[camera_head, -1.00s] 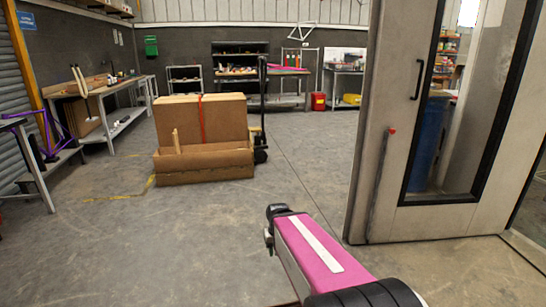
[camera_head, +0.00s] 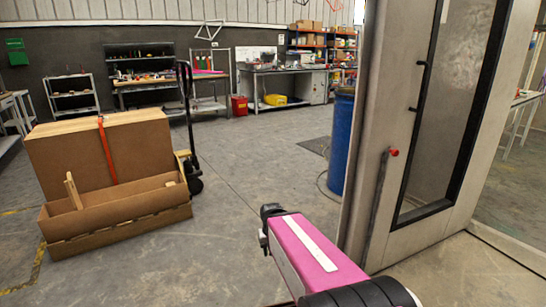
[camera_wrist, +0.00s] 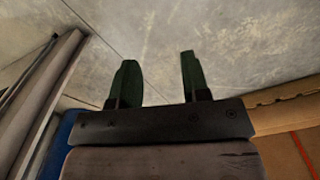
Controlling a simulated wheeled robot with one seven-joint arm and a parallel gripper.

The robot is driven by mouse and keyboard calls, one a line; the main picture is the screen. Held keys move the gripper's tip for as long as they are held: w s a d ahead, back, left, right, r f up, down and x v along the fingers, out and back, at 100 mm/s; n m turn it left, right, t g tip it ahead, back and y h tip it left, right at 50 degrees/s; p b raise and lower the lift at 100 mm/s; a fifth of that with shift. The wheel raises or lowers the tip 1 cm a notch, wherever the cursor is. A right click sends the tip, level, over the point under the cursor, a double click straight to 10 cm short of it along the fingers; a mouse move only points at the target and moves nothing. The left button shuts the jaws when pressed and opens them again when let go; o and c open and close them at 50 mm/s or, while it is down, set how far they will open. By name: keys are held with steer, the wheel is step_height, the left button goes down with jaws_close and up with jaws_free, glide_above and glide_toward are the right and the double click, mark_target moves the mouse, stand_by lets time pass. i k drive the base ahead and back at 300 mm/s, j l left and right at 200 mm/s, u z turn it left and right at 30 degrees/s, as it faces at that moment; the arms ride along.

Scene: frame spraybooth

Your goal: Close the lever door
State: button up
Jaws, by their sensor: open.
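The pale grey door (camera_head: 405,185) stands at the right of the head view, with a tall window and a black pull handle (camera_head: 421,87). What looks like the door's edge (camera_wrist: 45,95) shows at the left of the wrist view. My gripper (camera_wrist: 157,68) has two dark green fingers, apart with nothing between them. In the head view my arm reaches forward, left of the door and apart from it; the fingers are hidden there. I cannot tell how far the door stands open.
A blue drum (camera_head: 342,140) stands just beyond the door's left edge. A large cardboard box (camera_head: 80,160) on a pallet truck (camera_head: 190,130) stands at the left. Benches and shelves line the back wall. The floor (camera_head: 240,170) between box and door is clear.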

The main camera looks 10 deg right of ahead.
mark_target(398, 39)
steer(key=i+j+z, duration=0.2)
steer(key=i+z, duration=0.15)
steer(key=z, duration=0.15)
steer(key=i+j+z, duration=0.25)
steer(key=z, duration=0.25)
steer(key=i+j+z, duration=0.2)
steer(key=j+z, duration=0.25)
steer(key=i+j+z, duration=0.15)
steer(key=j+z, duration=0.35)
steer(key=i+j+z, duration=0.1)
steer(key=j+z, duration=0.35)
steer(key=j, duration=0.25)
steer(key=j+z, duration=0.45)
steer(key=j, duration=0.25)
